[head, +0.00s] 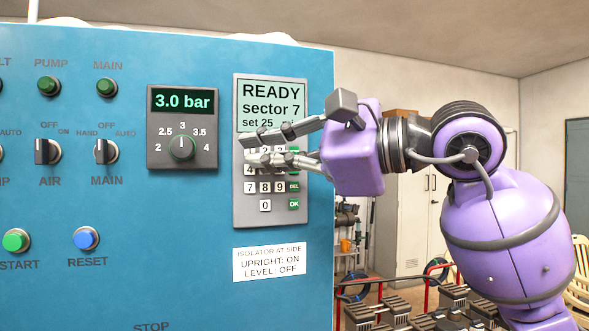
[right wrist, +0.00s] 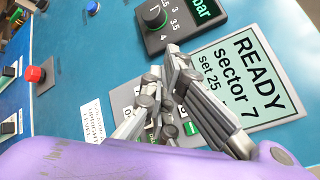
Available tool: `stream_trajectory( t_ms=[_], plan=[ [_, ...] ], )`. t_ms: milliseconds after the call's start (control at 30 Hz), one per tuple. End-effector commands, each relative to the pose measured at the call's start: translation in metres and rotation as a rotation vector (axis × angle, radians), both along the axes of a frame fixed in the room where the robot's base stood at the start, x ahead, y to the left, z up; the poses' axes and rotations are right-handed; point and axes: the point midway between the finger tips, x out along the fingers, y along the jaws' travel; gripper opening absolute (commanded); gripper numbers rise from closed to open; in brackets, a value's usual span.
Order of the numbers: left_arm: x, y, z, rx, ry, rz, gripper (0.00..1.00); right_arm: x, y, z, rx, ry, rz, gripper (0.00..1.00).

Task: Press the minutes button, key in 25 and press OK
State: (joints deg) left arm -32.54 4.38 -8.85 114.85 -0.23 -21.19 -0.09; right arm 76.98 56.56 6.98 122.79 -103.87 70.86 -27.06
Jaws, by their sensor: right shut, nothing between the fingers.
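The grey keypad panel (head: 242,206) is on the blue cabinet; its screen (head: 270,104) reads "READY, sector 7, set 25", with the end of the last line covered by my gripper. White number keys sit below, with the green OK key (head: 294,204) at lower right and the DEL key (head: 294,187) above it. My right gripper (head: 246,149) is shut and empty, its fingers across the top key rows, hiding several keys. In the right wrist view its fingertips (right wrist: 165,70) also show over the panel. I cannot tell whether they touch it. My left gripper is out of view.
A pressure dial (head: 182,148) under a "3.0 bar" display is just left of the keypad. Switches and the blue RESET button (head: 86,238) are farther left. A white label (head: 269,262) is below the keypad. A red button (right wrist: 36,75) shows in the right wrist view.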

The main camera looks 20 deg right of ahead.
Motion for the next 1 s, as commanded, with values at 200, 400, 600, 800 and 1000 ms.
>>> stream_trajectory(
  t_ms=[200,400,600,800,1000],
  plan=[
    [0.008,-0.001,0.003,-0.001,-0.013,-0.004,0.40,-0.006,0.000,0.000,-0.001,0.000,-0.001,0.00],
    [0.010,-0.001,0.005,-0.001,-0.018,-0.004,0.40,-0.014,-0.001,0.000,-0.001,0.000,-0.001,0.00],
    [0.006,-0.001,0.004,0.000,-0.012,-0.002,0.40,-0.015,0.000,-0.001,0.000,0.000,0.000,0.00],
    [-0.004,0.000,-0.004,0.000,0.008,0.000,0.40,-0.013,-0.006,-0.009,0.000,0.003,-0.002,0.00],
    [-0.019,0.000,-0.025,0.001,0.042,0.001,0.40,-0.011,-0.021,-0.031,0.000,0.008,-0.002,0.00]
  ],
)
